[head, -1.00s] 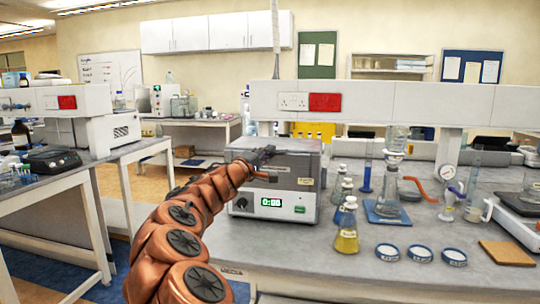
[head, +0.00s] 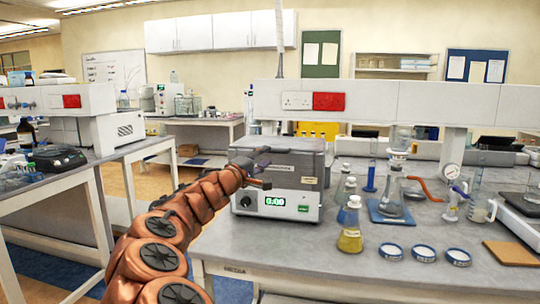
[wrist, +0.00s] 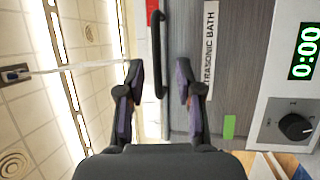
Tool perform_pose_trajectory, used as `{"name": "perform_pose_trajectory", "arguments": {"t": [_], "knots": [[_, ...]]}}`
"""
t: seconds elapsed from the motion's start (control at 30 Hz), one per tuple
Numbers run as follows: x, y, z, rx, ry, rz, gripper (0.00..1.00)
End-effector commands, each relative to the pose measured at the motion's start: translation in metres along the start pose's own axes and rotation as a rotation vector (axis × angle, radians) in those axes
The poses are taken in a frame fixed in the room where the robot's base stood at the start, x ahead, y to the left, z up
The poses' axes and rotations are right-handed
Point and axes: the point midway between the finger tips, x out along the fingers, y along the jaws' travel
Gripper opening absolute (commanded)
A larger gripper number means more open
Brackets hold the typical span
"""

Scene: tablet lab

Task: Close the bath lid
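The ultrasonic bath (head: 306,166) is a grey box with a white control panel and a green display on its front. My gripper (wrist: 158,68) is open, with one finger on each side of the handle in that view. Contact cannot be seen. In the head view my gripper (head: 265,167) is at the bath's left front. The lid's angle is unclear.
Flasks, such as a yellow one (head: 349,236), stand just right of the bath. White dishes (head: 424,253) and a brown tile (head: 511,253) lie farther right. A shelf with a red panel (head: 328,101) runs behind.

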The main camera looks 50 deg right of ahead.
Motion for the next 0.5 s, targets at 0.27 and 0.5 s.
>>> {"name": "perform_pose_trajectory", "arguments": {"t": [0.27,0.5], "knots": [[-0.043,0.000,-0.001,0.000,0.003,0.001,0.35],[-0.068,-0.001,0.000,-0.002,-0.001,0.000,0.35]]}}
